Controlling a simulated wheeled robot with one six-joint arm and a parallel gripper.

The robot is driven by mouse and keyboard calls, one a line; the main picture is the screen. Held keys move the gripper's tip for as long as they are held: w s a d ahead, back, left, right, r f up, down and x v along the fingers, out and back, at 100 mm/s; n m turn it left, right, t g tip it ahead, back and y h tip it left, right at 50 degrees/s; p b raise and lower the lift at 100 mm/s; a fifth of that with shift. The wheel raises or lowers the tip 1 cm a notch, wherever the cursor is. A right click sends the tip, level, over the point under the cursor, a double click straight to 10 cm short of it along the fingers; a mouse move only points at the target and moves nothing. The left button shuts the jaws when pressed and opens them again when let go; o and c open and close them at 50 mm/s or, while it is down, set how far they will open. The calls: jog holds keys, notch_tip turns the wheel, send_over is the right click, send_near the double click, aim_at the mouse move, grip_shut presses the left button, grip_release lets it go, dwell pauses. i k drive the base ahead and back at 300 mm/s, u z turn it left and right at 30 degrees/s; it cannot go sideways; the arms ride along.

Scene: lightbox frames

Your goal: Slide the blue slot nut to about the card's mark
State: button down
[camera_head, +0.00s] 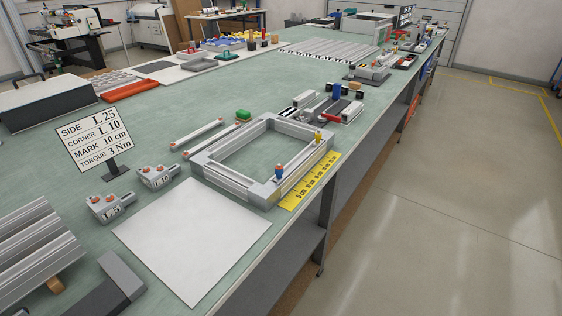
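The blue slot nut (278,172) stands at the near end of the right-hand rail of a grey aluminium frame (228,180), close to the frame's near corner. A yellow nut (318,135) stands towards the far end of the same rail. A yellow ruler (310,181) with centimetre labels lies along the outside of this rail; its smallest labels seem to be at the blue nut's end. The card (95,139) reads SIDE L 25, CORNER L 10, MARK 10 cm, TORQUE 3 Nm. My gripper is not in view.
Two grey bracket holders (111,206) (158,175) stand left of the frame. A white sheet (192,238) lies in front. Loose rails (197,134) and a green block (243,115) lie behind. The bench edge runs close along the ruler's right side.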

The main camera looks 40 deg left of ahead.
aim_at(279, 170)
jog(key=u, duration=0.55)
jog(key=i, duration=1)
jog(key=u, duration=0.75)
